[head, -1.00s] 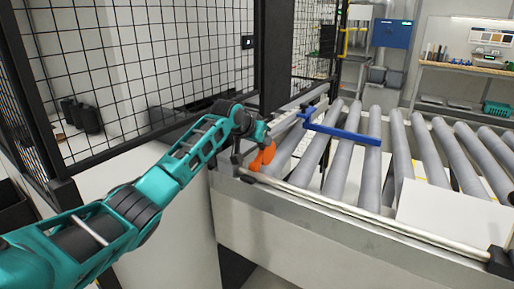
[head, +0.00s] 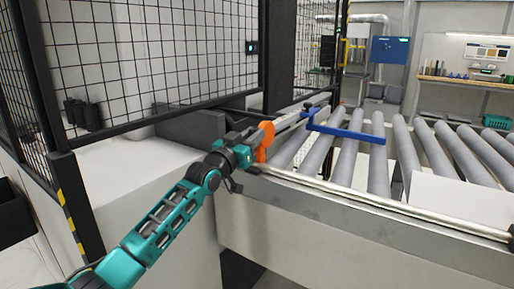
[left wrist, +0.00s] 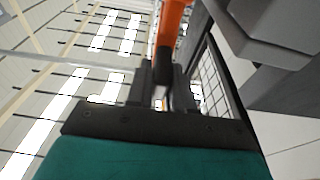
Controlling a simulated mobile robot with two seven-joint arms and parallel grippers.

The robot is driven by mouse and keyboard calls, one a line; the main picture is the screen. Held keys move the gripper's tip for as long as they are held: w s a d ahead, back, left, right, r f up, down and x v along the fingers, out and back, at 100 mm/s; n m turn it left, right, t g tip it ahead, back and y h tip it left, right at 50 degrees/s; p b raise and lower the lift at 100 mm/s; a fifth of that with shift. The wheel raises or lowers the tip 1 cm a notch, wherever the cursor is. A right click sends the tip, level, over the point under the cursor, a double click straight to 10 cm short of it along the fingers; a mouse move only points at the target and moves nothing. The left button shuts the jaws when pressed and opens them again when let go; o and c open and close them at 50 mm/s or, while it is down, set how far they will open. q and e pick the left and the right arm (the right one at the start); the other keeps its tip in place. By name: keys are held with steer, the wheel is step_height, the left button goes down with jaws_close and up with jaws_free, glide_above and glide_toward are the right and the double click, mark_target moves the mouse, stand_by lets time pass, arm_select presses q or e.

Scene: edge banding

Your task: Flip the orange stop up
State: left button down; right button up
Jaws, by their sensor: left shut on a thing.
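The orange stop (head: 265,139) is at the near left corner of the roller conveyor and points upward, slightly tilted. My left gripper (head: 250,158) is at its lower part, with the arm reaching up from below. In the left wrist view, the orange stop (left wrist: 171,27) runs up from between the dark fingers of my left gripper (left wrist: 163,88), which is shut on it. The fingers hide its lower end. My right gripper is not in view.
The conveyor's grey rollers (head: 345,160) lie to the right, with a blue bar (head: 343,131) across them. A white panel (head: 460,205) lies at the right. A black mesh fence (head: 160,60) and a white cabinet (head: 150,185) stand at the left.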

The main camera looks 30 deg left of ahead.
arm_select(q)
steer(key=s+f+t+b, duration=0.1)
steer(key=t+b, duration=0.1)
steer(key=b, duration=0.1)
steer(key=s+f+t+b, duration=0.1)
steer(key=t+b, duration=0.1)
steer(key=b, duration=0.2)
steer(key=s+f+t+h+b, duration=0.1)
steer(key=t+b, duration=0.1)
steer(key=b, duration=0.2)
steer(key=shift+s+a, duration=0.1)
steer(key=shift+s, duration=0.2)
steer(key=c, duration=1.1)
jaws_free()
steer(key=p+v, duration=0.1)
steer(key=v, duration=1.2)
steer(key=shift+w+f, duration=0.15)
